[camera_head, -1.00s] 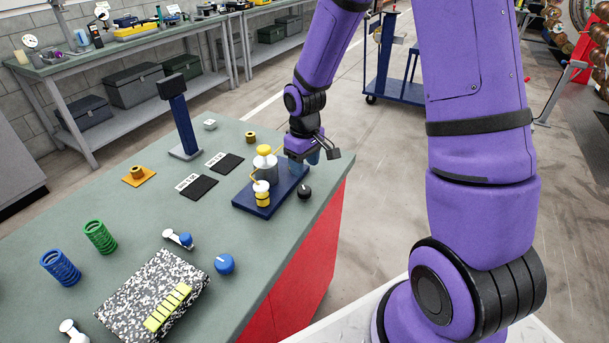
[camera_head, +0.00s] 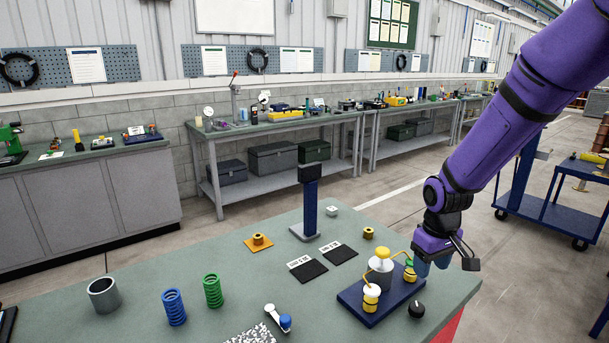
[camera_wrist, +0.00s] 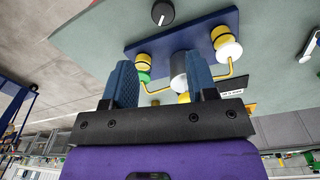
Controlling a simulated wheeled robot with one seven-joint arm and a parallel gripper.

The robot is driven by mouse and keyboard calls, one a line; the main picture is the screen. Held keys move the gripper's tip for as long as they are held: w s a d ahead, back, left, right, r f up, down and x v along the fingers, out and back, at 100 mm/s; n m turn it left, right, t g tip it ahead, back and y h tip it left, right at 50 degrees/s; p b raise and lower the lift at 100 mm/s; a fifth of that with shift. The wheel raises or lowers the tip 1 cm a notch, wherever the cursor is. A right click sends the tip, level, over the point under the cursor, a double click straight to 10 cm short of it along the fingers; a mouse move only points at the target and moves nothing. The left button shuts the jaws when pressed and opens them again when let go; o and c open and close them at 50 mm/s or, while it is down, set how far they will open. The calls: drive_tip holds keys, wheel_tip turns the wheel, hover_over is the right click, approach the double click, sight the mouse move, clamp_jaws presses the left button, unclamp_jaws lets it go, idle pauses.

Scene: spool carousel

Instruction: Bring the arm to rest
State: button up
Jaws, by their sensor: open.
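My purple arm reaches in from the upper right in the head view. My gripper (camera_head: 432,262) hangs just behind and right of the blue base (camera_head: 360,312) that carries the spools. In the wrist view my gripper (camera_wrist: 163,85) shows two blue fingers spread apart with no object held between them. The blue base (camera_wrist: 185,32) lies beyond the fingers. It bears a grey cylinder with a yellow top (camera_head: 380,265), a white-topped yellow spool (camera_head: 371,297) and a green-and-yellow spool (camera_head: 410,270), linked by yellow arms. The green-and-yellow spool also shows beside the left finger (camera_wrist: 143,67).
A black knob (camera_head: 416,309) sits right of the base, near the bench edge. A blue post (camera_head: 311,210), black pads (camera_head: 308,271), a blue spring (camera_head: 174,308) and a green spring (camera_head: 212,291) stand on the bench (camera_head: 140,277). A blue cart (camera_head: 540,200) is at the right.

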drive_tip(key=s+r+m+t, duration=0.1)
drive_tip(key=s+r, duration=0.3)
drive_tip(key=r, duration=0.3)
drive_tip(key=s+r+m+t, duration=0.1)
drive_tip(key=s+r, duration=0.3)
drive_tip(key=r, duration=0.4)
drive_tip(key=s+r+m+t, duration=0.1)
drive_tip(key=s+r, duration=0.3)
drive_tip(key=s, duration=0.4)
drive_tip(key=s+r+m+t, duration=0.1)
drive_tip(key=s+r, duration=0.3)
drive_tip(key=s, duration=0.3)
drive_tip(key=shift+s+a+r+t, duration=0.15)
drive_tip(key=shift+s+r+t, duration=0.15)
drive_tip(key=shift+s, duration=0.05)
